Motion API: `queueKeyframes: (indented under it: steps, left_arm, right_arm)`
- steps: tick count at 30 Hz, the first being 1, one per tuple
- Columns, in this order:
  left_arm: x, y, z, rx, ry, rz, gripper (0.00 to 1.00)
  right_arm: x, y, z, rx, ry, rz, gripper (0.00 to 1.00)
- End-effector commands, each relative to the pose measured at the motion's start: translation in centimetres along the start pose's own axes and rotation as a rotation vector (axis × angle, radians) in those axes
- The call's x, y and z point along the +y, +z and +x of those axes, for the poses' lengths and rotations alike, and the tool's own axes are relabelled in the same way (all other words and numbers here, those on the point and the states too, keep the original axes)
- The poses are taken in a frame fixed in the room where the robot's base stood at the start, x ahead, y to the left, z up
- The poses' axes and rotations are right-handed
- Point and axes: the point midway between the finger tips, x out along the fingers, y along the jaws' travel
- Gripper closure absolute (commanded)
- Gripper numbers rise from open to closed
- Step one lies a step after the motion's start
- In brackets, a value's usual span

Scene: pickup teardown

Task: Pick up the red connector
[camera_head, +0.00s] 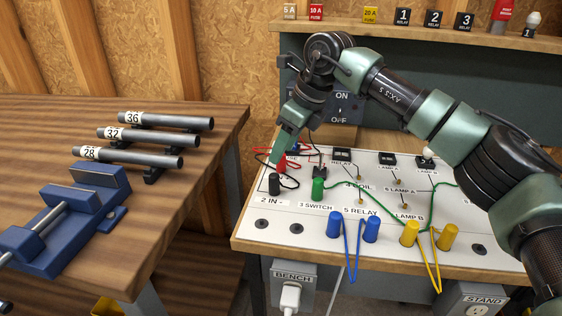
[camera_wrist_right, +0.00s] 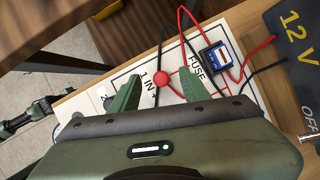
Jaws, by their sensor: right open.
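The red connector (camera_head: 281,164) stands on the white panel near its back left, at the label 1 IN in the right wrist view (camera_wrist_right: 162,79). My right gripper (camera_head: 277,160) points down at it, partly covering it in the head view. In the right wrist view the fingers (camera_wrist_right: 160,91) are open, one on each side of the red connector, with gaps showing. I cannot tell whether either finger touches it. My left gripper is not visible in the head view.
A black connector (camera_head: 274,185) and a green connector (camera_head: 318,188) stand close in front. Red and black wires run beside the blue fuse block (camera_wrist_right: 217,57). The wooden bench (camera_head: 190,112) with pipes and a blue vise (camera_head: 70,215) is at left.

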Motion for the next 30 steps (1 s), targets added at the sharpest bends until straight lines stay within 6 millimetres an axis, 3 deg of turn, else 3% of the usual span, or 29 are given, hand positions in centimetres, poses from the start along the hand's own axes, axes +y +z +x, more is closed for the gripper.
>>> queueKeyframes:
  steps: [5, 12, 17, 18, 30]
  left_arm:
    - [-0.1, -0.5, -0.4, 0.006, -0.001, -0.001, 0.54]
    - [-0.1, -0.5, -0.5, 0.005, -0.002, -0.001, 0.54]
    - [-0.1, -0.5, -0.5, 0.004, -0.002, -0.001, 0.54]
    - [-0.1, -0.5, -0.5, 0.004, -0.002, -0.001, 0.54]
    - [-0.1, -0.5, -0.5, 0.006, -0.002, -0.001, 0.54]
  right_arm:
    - [-0.1, -0.1, 2.6, 0.000, 0.002, -0.001, 0.54]
    - [-0.1, -0.1, 3.0, -0.001, 0.000, -0.001, 0.54]
    - [-0.1, -0.1, 2.9, -0.001, 0.000, -0.001, 0.96]
    - [-0.1, -0.1, 2.9, -0.001, 0.000, -0.001, 1.00]
    - [-0.1, 0.1, 2.5, -0.002, 0.000, -0.001, 1.00]
